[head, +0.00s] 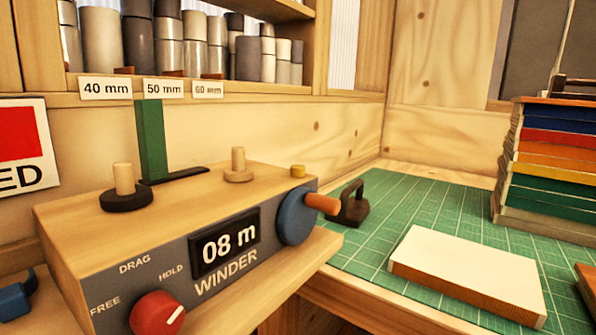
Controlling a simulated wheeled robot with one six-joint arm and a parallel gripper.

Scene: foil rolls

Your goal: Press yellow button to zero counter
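The winder (190,230) is a wooden box with a grey front on the left side of the bench. Its black counter display (226,243) reads "08 m". A small yellow button (298,171) stands on the top at the right rear corner, above the blue wheel. The blue wheel (297,216) with an orange handle (322,203) is on the right of the front face. A red knob (157,313) below the marks FREE, DRAG and HOLD has its white pointer toward the upper right. My gripper is not visible in the head view.
Two wooden pegs (238,165) (123,179) and a green upright (150,140) stand on the winder's top. A black-handled object (353,204) sits right of the orange handle. A pale block (467,272) lies on the green mat (420,215); a coloured stack (550,165) stands behind. Rolls (100,38) fill the shelf.

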